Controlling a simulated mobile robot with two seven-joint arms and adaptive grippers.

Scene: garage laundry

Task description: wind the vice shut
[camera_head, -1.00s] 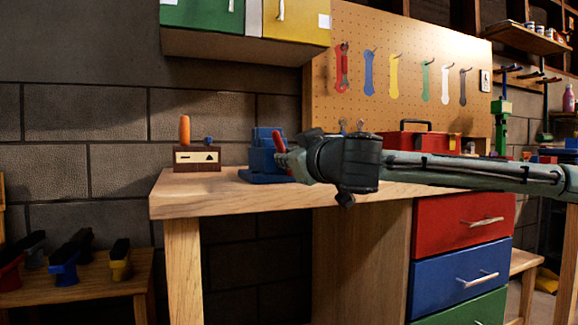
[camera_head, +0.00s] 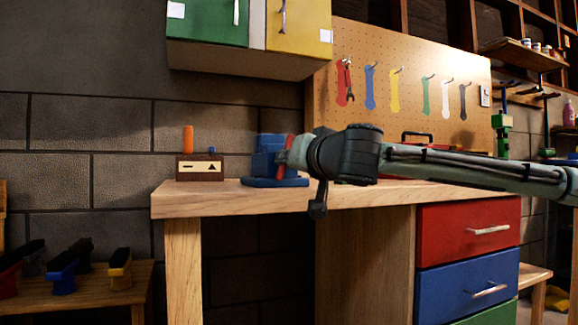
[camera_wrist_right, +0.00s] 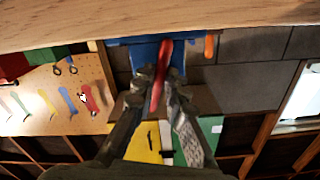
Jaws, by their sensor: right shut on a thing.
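The blue vice (camera_head: 268,160) stands on the wooden workbench (camera_head: 230,202), near its left end. Its red handle (camera_head: 287,156) stands out at the vice's right side, tilted a little from upright. My right gripper (camera_head: 296,158) reaches in from the right and is at the handle. In the right wrist view, the picture is upside down; the red handle (camera_wrist_right: 160,78) lies between the two fingers of my right gripper (camera_wrist_right: 158,88), which is shut on it. The blue vice (camera_wrist_right: 145,55) is right behind. The jaw gap is hidden. My left gripper is not in view.
A wooden box with an orange-handled tool (camera_head: 200,168) stands left of the vice. A red toolbox sits behind my arm, partly hidden. Cabinets (camera_head: 245,45) hang above. Drawers (camera_head: 468,230) are below.

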